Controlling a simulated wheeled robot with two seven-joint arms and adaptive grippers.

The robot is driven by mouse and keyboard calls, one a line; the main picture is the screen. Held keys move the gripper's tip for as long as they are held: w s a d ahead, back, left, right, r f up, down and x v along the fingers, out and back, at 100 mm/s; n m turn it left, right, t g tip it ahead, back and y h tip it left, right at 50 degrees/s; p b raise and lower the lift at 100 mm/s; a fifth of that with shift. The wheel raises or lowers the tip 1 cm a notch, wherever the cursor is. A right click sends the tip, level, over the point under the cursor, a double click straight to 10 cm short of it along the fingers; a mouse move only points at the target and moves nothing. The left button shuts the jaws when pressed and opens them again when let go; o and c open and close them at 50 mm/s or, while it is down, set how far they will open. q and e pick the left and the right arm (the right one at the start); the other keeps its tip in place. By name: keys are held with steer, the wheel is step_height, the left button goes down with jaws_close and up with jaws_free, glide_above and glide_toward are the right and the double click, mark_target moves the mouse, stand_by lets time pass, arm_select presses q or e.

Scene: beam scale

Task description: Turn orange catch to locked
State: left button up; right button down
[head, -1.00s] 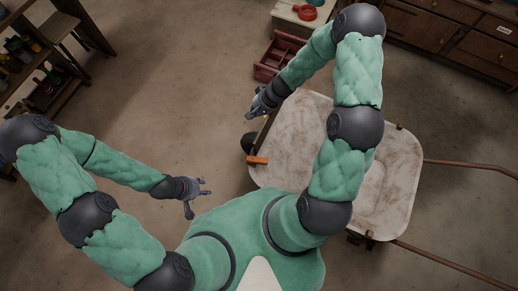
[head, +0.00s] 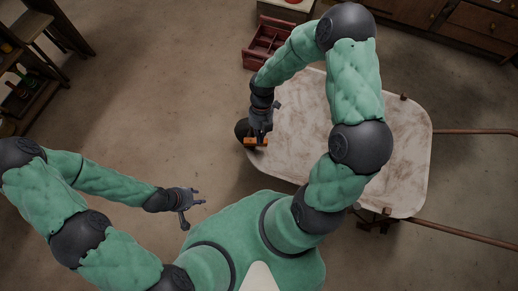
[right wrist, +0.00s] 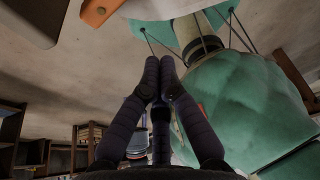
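The orange catch (head: 250,142) is at the left end of a pale, worn tray (head: 300,110) in the head view, partly hidden by my right gripper. An orange piece with a dark round spot shows at the top edge of the right wrist view (right wrist: 97,12). My right gripper (head: 260,136) is over or beside the catch; I cannot tell whether it touches. In the right wrist view its fingers (right wrist: 160,66) are together with nothing seen between them. My left gripper (head: 193,209) is open and empty over the floor, left of the tray.
The tray has brown handles (head: 475,131) reaching right and a dark wheel-like part (head: 242,128) at its left. A red compartmented box (head: 266,42) stands beyond it. Shelves (head: 40,80) are at far left, drawers (head: 460,22) at top right. Floor between is clear.

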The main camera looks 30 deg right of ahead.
mark_target(261, 146)
steer(key=s+a+f+n+b, duration=0.1)
steer(key=s+f+b, duration=0.3)
steer(key=f, duration=0.6)
steer(key=w+b, duration=0.1)
steer(key=w+d+b, duration=0.1)
steer(key=w, duration=0.2)
steer(key=shift+w+d+r+b, duration=0.15)
steer(key=shift+w+d+b, duration=0.05)
steer(key=shift+d+b, duration=0.2)
steer(key=shift+a, duration=0.1)
